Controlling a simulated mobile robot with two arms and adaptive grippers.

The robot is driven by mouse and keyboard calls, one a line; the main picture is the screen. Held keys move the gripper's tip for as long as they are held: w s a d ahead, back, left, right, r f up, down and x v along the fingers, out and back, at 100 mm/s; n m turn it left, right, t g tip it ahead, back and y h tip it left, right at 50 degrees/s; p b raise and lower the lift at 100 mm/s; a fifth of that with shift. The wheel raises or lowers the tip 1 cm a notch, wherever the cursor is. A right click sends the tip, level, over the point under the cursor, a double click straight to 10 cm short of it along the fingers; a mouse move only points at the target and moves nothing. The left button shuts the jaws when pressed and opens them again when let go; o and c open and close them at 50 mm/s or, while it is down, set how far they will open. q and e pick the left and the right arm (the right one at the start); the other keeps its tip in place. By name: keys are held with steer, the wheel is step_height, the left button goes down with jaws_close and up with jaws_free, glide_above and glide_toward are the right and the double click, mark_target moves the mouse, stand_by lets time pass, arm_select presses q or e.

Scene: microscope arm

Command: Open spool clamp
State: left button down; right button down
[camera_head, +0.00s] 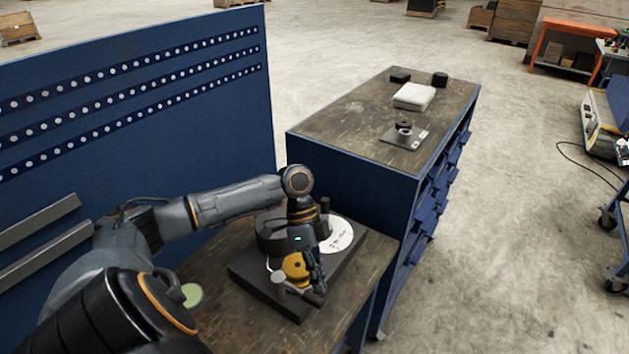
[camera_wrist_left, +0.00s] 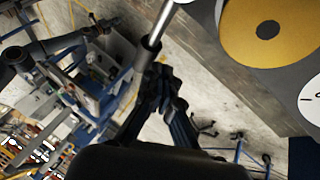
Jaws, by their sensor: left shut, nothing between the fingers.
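The spool clamp device sits on a dark base plate (camera_head: 247,281) on the near workbench. It has a gold disc (camera_head: 296,267), a white disc (camera_head: 341,236) and a small grey lever (camera_head: 279,278) at its front. My left gripper (camera_head: 317,284) points down at the front edge of the device, beside the gold disc. In the left wrist view the gripper (camera_wrist_left: 168,85) is shut and empty. A metal rod with a black end (camera_wrist_left: 155,42) lies close to its fingertips; I cannot tell whether they touch. The gold disc (camera_wrist_left: 240,38) is at upper right there. My right gripper is out of view.
A blue perforated panel (camera_head: 140,110) stands behind the workbench (camera_head: 215,320). A blue drawer cabinet (camera_head: 335,165) stands to the right, with a white box (camera_head: 414,97) and small parts on top.

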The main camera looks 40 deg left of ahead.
arm_select(q)
steer(key=shift+s+d, duration=0.1)
steer(key=shift+s, duration=0.05)
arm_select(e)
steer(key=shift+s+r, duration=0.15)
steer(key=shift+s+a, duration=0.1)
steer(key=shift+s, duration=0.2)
arm_select(q)
steer(key=v, duration=1.2)
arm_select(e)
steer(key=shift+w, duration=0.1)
